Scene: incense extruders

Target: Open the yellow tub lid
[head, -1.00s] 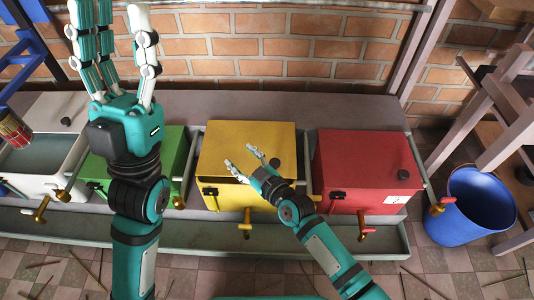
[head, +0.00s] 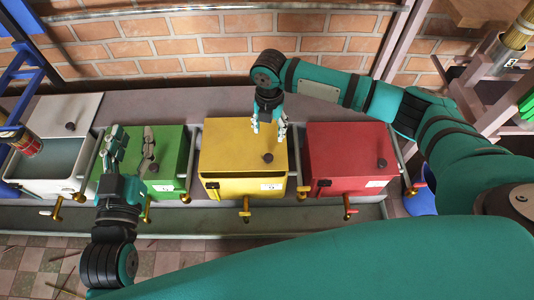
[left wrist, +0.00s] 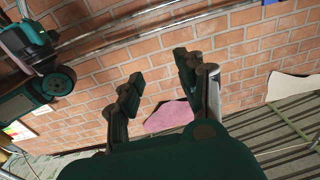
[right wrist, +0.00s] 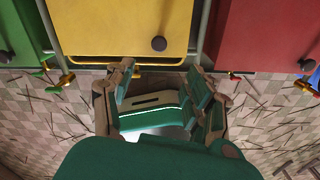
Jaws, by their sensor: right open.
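The yellow tub (head: 232,190) stands mid-row with its yellow lid (head: 228,140) closed. A dark knob (head: 268,157) is near the lid's front right. In the right wrist view the lid (right wrist: 110,25) and knob (right wrist: 158,44) fill the upper middle. My right gripper (head: 268,127) reaches in from the right and hangs over the lid's back part, fingers apart and empty. Its fingers also show in the right wrist view (right wrist: 160,82). My left gripper (head: 130,143) is over the green tub's left side, with fingers apart in the left wrist view (left wrist: 158,82) and nothing between them.
The green tub (head: 165,186) and red tub (head: 335,155) flank the yellow one. A white open tub (head: 45,186) is at far left. Brass taps, such as the yellow tub's tap (head: 246,210), jut out in front. A brick wall (head: 200,45) stands behind.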

